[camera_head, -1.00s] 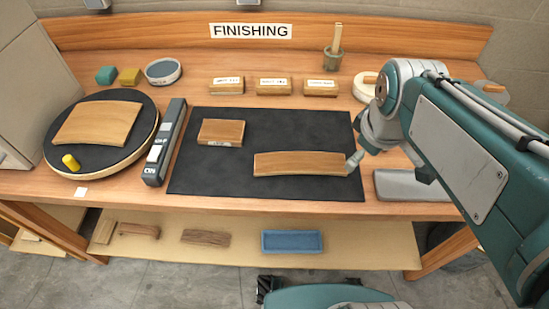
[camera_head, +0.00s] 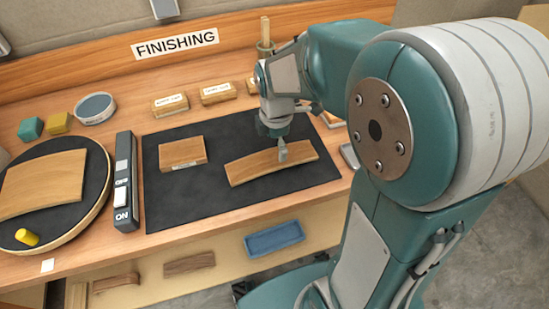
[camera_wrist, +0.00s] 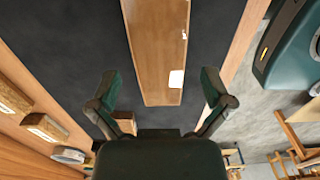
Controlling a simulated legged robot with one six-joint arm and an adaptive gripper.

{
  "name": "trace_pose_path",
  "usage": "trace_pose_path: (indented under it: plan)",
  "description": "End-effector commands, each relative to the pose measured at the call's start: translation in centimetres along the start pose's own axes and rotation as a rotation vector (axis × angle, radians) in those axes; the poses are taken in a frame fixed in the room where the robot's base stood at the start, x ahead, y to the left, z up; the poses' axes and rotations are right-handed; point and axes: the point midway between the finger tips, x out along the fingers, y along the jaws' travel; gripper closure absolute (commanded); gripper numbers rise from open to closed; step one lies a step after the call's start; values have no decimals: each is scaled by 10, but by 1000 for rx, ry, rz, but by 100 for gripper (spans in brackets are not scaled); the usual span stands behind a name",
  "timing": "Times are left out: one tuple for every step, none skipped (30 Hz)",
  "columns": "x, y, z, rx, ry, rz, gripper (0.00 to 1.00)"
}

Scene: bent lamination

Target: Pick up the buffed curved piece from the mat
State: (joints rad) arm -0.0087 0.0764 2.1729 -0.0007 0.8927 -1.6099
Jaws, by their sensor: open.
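A curved wooden piece (camera_head: 250,169) lies on the black mat (camera_head: 190,208), toward its front right. In the wrist view the curved piece (camera_wrist: 158,40) runs lengthwise from the top edge, with a bright patch near its close end. My gripper (camera_head: 284,154) is over the right part of the piece, pointing down. In the wrist view my gripper (camera_wrist: 159,76) is open, with one finger on each side of the piece and gaps on both sides. I cannot tell its exact height above the piece.
A rectangular wooden block (camera_head: 182,152) lies on the mat, left of the piece. A switch box (camera_head: 124,185) and a round disc (camera_head: 96,205) carrying another curved piece (camera_head: 42,183) stand left. Labelled blocks (camera_head: 170,104) line the back. A blue tray (camera_head: 273,239) sits on the lower shelf.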

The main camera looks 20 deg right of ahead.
Motion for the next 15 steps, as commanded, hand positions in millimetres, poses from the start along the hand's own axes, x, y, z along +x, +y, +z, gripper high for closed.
trace_pose_path:
  plan:
    - [4,0,-2,-1,-1,-2,0]
    - [6,0,-2,-1,-2,-2,0]
    - [12,0,-3,0,-2,-4,0]
    - [16,0,-2,0,-2,-5,0]
    - [21,0,-2,0,-1,-5,0]
    - [28,1,-1,0,-1,-6,0]
    - [33,1,-1,0,0,-5,0]
    - [37,1,0,0,0,-5,0]
    - [43,1,0,0,1,-4,0]
    - [46,1,1,0,1,-5,0]
    - [49,1,1,1,2,-3,0]
    - [51,2,2,1,3,-1,0]
    - [53,2,3,2,3,-1,0]
    - [53,2,3,2,4,0,0]
    - [54,2,3,2,4,0,0]
